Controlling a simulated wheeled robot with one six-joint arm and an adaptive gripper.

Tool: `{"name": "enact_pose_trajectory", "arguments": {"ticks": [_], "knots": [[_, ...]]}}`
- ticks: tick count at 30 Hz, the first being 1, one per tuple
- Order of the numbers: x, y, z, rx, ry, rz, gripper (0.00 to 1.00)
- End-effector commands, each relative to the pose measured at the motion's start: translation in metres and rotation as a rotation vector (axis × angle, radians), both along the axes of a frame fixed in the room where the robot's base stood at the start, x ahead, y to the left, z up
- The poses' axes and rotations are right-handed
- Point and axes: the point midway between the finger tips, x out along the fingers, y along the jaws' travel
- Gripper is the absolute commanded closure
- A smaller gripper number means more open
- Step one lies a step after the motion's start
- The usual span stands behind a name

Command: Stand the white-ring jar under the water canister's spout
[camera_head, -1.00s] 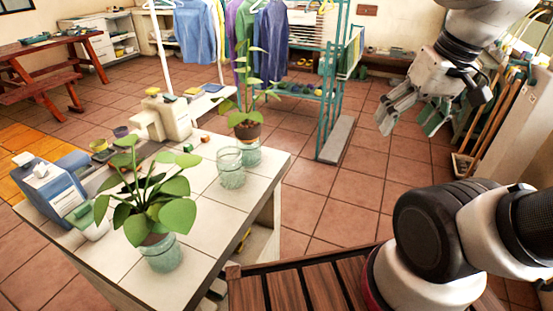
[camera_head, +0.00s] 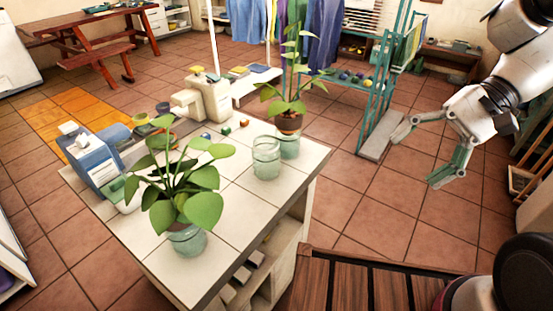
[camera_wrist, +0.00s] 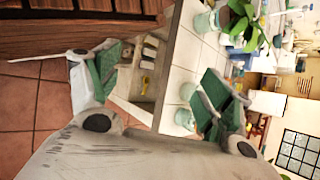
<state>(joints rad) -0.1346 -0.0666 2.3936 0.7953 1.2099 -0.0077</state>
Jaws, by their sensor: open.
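An empty greenish glass jar (camera_head: 266,160) stands upright on the white-tiled counter (camera_head: 245,205). A similar jar (camera_head: 290,146) right behind it holds a plant, and a third jar (camera_head: 187,240) near the front edge holds a leafy plant. I cannot make out a white ring on any. A cream, canister-like body (camera_head: 213,98) stands at the counter's back; a blue-and-white one (camera_head: 97,165) stands at the left. Which has the spout is unclear. My gripper (camera_head: 428,152) is open and empty, right of the counter and apart from the jars. The wrist view shows its spread fingers (camera_wrist: 160,78).
Small coloured blocks (camera_head: 226,130) lie near the counter's back. A teal rack (camera_head: 385,85) stands behind. A brown slatted wooden surface (camera_head: 350,285) adjoins the counter's front right. Tiled floor (camera_head: 365,205) is open right of the counter.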

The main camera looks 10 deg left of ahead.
Motion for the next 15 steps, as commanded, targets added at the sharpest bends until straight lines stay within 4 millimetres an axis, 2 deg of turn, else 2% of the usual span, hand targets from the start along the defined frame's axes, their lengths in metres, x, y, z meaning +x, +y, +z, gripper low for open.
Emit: {"name": "enact_pose_trajectory", "arguments": {"ticks": [5, 8, 11, 15], "knots": [[0.016, 0.071, -0.017, 0.185, 0.272, -0.109, 0.2], [0.033, 0.115, -0.029, 0.297, 0.435, -0.205, 0.2], [0.054, 0.155, -0.048, 0.396, 0.585, -0.317, 0.2], [0.086, 0.201, -0.088, 0.512, 0.761, -0.5, 0.2]]}}
